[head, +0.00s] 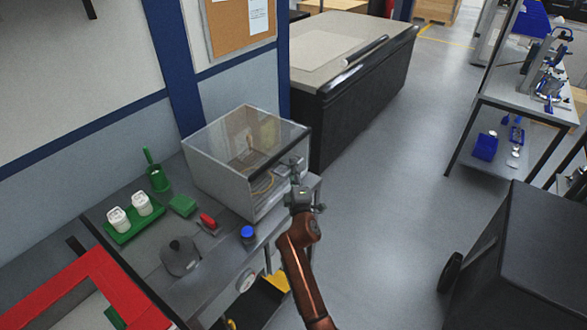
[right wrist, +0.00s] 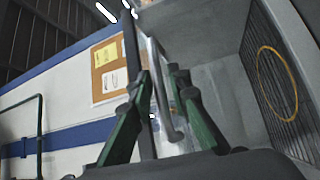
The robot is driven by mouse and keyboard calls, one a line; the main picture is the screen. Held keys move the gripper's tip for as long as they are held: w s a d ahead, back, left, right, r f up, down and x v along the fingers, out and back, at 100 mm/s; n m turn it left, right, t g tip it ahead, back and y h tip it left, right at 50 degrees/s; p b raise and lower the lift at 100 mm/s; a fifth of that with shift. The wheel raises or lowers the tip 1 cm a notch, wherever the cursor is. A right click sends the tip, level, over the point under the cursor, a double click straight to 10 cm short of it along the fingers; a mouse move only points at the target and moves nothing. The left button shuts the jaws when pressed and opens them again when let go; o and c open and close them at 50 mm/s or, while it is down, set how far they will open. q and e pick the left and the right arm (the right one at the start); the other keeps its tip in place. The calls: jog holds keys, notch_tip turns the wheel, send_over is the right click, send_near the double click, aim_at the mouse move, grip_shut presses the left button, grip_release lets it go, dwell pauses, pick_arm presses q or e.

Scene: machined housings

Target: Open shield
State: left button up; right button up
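The shield is the clear panel (head: 262,135) on a grey box-shaped enclosure (head: 222,178) on the bench. From the head view I cannot tell whether it is fully shut. My right gripper (head: 297,172) is at the enclosure's front right edge, beside the shield's handle. In the right wrist view, the green and dark fingers of my right gripper (right wrist: 160,115) are apart, with the grey handle bar (right wrist: 164,90) between them. I cannot see clear contact. A yellow ring (right wrist: 277,84) shows inside the enclosure. My left gripper is out of view.
On the bench are a green tray (head: 134,225) with white containers, a green scoop (head: 156,178), a red-handled item (head: 208,222), a blue-capped item (head: 247,234) and a grey lidded object (head: 180,256). A dark counter (head: 350,110) stands behind.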

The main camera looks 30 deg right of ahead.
grip_shut()
